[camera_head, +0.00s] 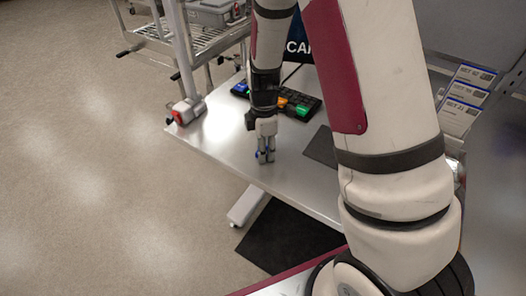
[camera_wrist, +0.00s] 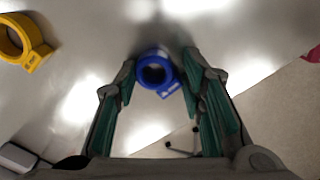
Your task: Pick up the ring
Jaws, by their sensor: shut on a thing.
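A blue ring (camera_wrist: 151,72) with a small tab is between the fingertips of my gripper (camera_wrist: 157,75) in the wrist view. My gripper is shut on it. In the head view my gripper (camera_head: 266,156) points down at the metal table (camera_head: 215,135) near its front left edge. Only a little blue shows between the fingers there. I cannot tell whether the ring touches the table or is just above it. A yellow ring (camera_wrist: 20,40) with a tab lies at the upper left of the wrist view.
A black keyboard-like panel with coloured keys (camera_head: 301,107) lies behind my gripper. A grey device with a red button (camera_head: 185,112) is at the table's left edge. A wire cart (camera_head: 165,30) stands beyond. A dark mat (camera_head: 322,148) is right of my gripper.

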